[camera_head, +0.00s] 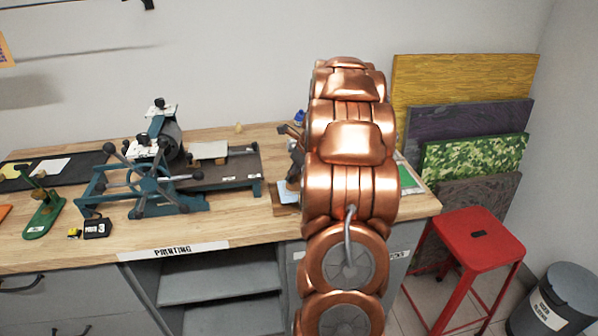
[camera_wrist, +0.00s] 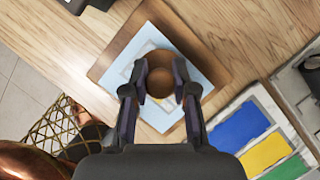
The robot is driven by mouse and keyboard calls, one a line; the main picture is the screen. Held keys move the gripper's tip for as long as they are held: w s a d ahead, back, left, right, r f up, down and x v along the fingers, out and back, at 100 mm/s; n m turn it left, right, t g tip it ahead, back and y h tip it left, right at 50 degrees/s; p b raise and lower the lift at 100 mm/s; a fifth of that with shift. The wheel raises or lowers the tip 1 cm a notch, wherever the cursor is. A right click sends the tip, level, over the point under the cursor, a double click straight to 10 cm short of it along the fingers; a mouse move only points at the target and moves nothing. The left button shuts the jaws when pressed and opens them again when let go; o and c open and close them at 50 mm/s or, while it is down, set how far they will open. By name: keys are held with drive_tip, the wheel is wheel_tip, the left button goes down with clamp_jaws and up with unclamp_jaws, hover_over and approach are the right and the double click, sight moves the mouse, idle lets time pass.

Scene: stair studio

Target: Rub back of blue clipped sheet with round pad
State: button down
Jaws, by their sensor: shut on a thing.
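The light blue sheet (camera_wrist: 203,73) lies on a brown wooden board (camera_wrist: 104,70) on the workbench; the sheet also shows in the head view (camera_head: 288,192), partly behind my copper arm. My gripper (camera_wrist: 160,80) is over the sheet, its two dark fingers closed on the sides of a round brown pad (camera_wrist: 158,62). The pad covers the middle of the sheet. I cannot tell whether the pad touches the sheet. I cannot make out the clip. In the head view my arm hides most of the gripper and the pad.
A teal press (camera_head: 160,185) stands left on the wooden bench (camera_head: 230,230). A panel with blue, green and yellow patches (camera_wrist: 262,150) lies right of the board in the wrist view. A wire basket (camera_wrist: 55,125) shows at lower left. A red stool (camera_head: 478,240) stands right of the bench.

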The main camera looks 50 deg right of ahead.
drive_tip(key=shift+w+a, duration=0.1)
drive_tip(key=shift+a, duration=0.15)
drive_tip(key=shift+w+a+p, duration=0.5)
drive_tip(key=shift+a+p, duration=0.1)
drive_tip(key=shift+a, duration=0.1)
drive_tip(key=shift+d, duration=0.1)
drive_tip(key=shift+s+d+r+p, duration=0.1)
drive_tip(key=shift+s+d+p, duration=0.65)
drive_tip(key=shift+d, duration=0.35)
drive_tip(key=shift+s+d+p, duration=0.45)
drive_tip(key=shift+s+d, duration=0.6)
drive_tip(key=shift+d, duration=0.2)
drive_tip(key=shift+s+a, duration=0.45)
drive_tip(key=shift+s, duration=0.05)
drive_tip(key=shift+p, duration=0.3)
drive_tip(key=shift+w+a, duration=0.1)
